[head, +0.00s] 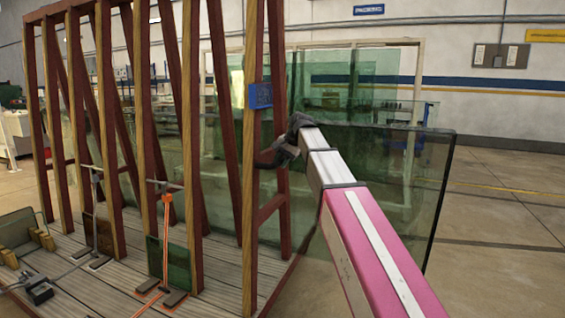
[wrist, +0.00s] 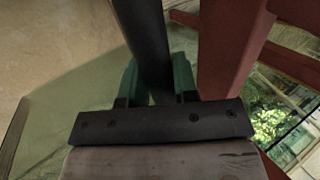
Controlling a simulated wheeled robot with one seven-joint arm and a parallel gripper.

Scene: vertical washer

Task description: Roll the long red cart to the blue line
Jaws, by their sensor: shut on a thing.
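The long red cart (head: 250,200) fills the left of the head view. It has a ribbed grey deck with tall red and wooden posts, and a blue label box sits on its near end post. My gripper (head: 288,146) is at that end post, at the end of my pink and silver arm. In the wrist view its green fingers (wrist: 156,82) are on either side of a dark bar (wrist: 143,35), shut on it, beside a red post (wrist: 225,50). The bar looks like the cart's handle. I see no blue line on the floor, only a blue stripe (head: 480,82) on the wall.
Glass panes (head: 435,190) stand just behind and right of my gripper.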

